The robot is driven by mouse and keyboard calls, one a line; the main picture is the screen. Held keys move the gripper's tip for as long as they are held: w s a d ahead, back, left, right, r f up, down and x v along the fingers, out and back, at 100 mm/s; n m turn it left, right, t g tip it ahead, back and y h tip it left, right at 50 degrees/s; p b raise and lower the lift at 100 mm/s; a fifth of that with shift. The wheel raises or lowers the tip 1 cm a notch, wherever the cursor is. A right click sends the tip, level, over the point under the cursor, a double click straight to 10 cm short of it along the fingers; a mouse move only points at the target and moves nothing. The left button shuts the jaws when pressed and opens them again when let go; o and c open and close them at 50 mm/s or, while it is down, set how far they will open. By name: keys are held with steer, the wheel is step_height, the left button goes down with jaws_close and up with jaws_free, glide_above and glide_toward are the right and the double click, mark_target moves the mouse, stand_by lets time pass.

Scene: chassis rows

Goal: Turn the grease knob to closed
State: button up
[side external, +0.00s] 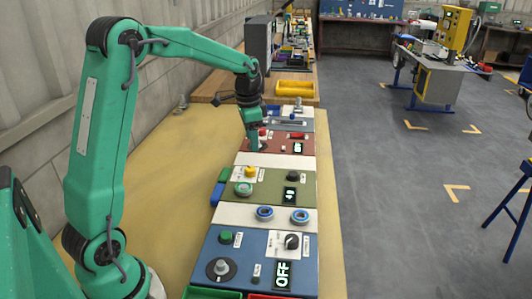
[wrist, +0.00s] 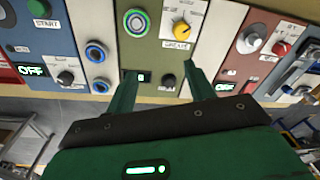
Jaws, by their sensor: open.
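The grease knob (wrist: 182,30) is yellow and round, on a white plate of the green panel (wrist: 144,56), with a GREASE label (wrist: 177,45) beside it. It also shows as a small yellow knob in the side view (side external: 250,171). Its setting is too small to tell. My gripper (wrist: 160,82) is open and empty, its two green fingers apart. The knob lies beyond the fingertips, not between them. In the side view my gripper (side external: 254,147) points down over the red panel, just beyond the knob, apart from it.
A ringed green button (wrist: 136,22), a black knob (wrist: 168,80) and a small display share the green panel. A blue panel (side external: 225,248) with an OFF display is nearer; a red panel (side external: 285,136) is farther. A yellow tray (side external: 295,89) stands behind.

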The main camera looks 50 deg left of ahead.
steer(key=m+g, duration=0.1)
glide_above(251, 168)
step_height(251, 168, down, 6)
steer(key=shift+d+f, duration=0.1)
steer(key=shift+f, duration=0.1)
steer(key=shift+f, duration=3.8)
steer(key=shift+c, duration=0.2)
steer(key=c, duration=0.9)
